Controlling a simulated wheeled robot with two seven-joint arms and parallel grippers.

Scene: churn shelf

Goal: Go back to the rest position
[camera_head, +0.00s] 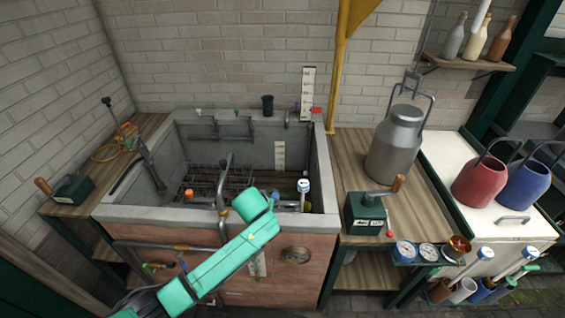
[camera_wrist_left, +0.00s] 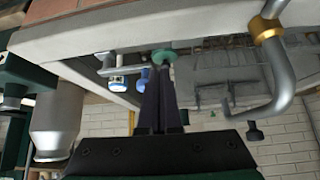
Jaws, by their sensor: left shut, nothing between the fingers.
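My left arm (camera_head: 215,265) is teal and reaches from the bottom left up to the front rim of the sink. In the head view I cannot make out its fingers. In the left wrist view my left gripper (camera_wrist_left: 161,72) is shut and empty, its dark fingers together. A round green piece (camera_wrist_left: 163,56) shows right by the fingertips; I cannot tell whether they touch. My right gripper is in neither view.
The sink (camera_head: 150,212) holds a wire rack, with a bent pipe (camera_head: 222,185) at its front. A green box with a crank (camera_head: 364,212) and a metal churn (camera_head: 396,140) stand right. Another green box (camera_head: 73,189) is left. Red (camera_head: 480,183) and blue (camera_head: 524,187) pails stand far right.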

